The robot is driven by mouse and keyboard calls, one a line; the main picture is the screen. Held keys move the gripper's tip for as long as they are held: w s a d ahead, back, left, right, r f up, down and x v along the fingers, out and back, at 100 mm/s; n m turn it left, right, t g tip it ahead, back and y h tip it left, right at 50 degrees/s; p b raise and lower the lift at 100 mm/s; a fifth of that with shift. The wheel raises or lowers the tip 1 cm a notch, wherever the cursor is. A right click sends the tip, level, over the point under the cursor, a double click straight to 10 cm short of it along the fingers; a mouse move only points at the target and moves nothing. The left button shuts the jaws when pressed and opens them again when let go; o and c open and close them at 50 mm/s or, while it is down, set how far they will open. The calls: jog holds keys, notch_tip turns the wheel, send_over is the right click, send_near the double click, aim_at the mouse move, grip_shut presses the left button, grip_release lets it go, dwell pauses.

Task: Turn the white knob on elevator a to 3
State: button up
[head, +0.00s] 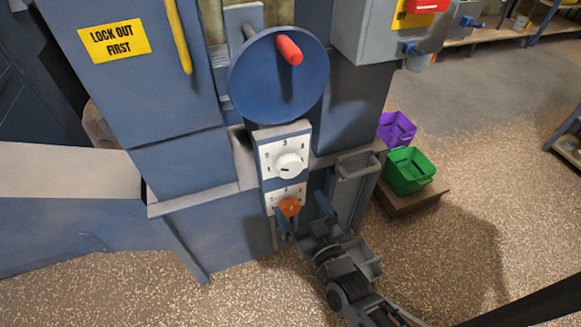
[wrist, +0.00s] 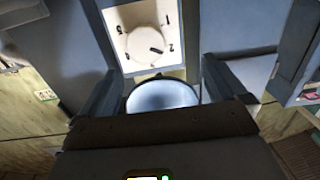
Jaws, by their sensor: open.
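The white knob (head: 289,165) sits on a white numbered dial plate on the narrow panel below the blue wheel. It also shows in the wrist view (wrist: 145,42), with numbers around it. Its dark mark there points to the lower right, close to the 2. My gripper (head: 303,206) is open and empty. In the head view it appears below and in front of the white knob, with its fingers either side of the orange knob (head: 289,207). I see no contact with the white knob. In the wrist view the white knob lies beyond the fingertips.
The big blue wheel (head: 279,77) with a red handle (head: 289,50) is just above the dial. A grey bin-like bracket (head: 357,165) juts out on the right. Purple (head: 397,129) and green (head: 409,171) buckets stand farther right. Open floor lies in front.

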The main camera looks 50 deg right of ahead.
jog(key=h, duration=0.1)
send_near(290, 172)
jog(key=x, duration=0.3)
jog(key=shift+m, duration=0.3)
jog(key=shift+p+x, duration=0.4)
jog(key=shift+x, duration=3.5)
jog(key=shift+s+d, duration=0.2)
jog(key=shift+c, duration=0.5)
jog(key=c, duration=0.9)
jog(key=shift+f+m, duration=0.1)
jog(key=shift+m, duration=0.2)
jog(key=m, duration=0.2)
jog(key=m+b, duration=0.1)
jog(key=m, duration=0.2)
jog(key=shift+w+a, duration=0.1)
jog(key=shift+a, duration=0.1)
jog(key=m+b, duration=0.1)
jog(key=m, duration=0.4)
jog(key=shift+m, duration=0.4)
